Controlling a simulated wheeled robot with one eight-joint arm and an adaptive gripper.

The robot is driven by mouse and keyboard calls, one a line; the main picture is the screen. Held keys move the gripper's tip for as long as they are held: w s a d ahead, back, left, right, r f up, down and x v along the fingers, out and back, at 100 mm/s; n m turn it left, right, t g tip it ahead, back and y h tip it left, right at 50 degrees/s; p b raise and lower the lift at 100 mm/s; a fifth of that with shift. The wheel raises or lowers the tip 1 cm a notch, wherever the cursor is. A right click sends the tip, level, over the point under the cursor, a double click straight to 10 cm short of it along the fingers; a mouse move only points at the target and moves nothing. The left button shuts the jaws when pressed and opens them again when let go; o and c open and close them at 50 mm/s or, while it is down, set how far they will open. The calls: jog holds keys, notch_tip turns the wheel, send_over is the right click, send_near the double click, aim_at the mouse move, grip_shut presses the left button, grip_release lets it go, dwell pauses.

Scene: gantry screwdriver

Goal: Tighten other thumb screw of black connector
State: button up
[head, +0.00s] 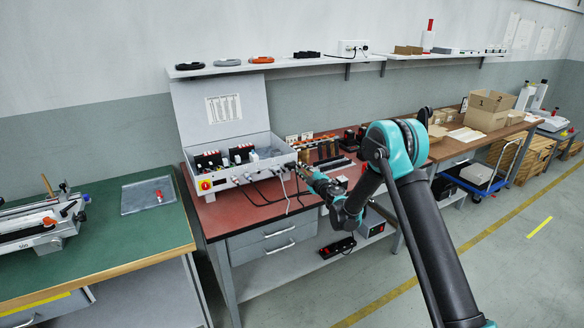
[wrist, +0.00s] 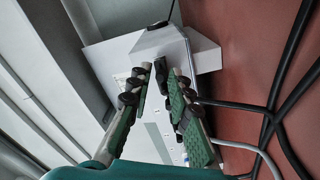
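The grey control box (head: 220,185) stands with its lid up on the red-brown bench, and its front carries a red button, sockets and plugged-in cables. My gripper (head: 302,168) is at the box's right front corner. In the wrist view my gripper (wrist: 161,74) points at the pale box panel (wrist: 130,68), its two green-padded fingers apart. A black connector (wrist: 162,68) shows between and just beyond the fingertips. I cannot tell whether the fingers touch it. Its thumb screws are too small or hidden to make out.
Black cables (wrist: 285,95) and a grey cable (wrist: 245,147) run close by on the right in the wrist view. The bench (head: 255,213) holds dark parts right of the box. A green table (head: 120,235) with a tray stands at left.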

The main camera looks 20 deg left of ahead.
jog(key=n, duration=1.4)
jog(key=shift+n, duration=0.3)
jog(key=n, duration=1.5)
grip_shut()
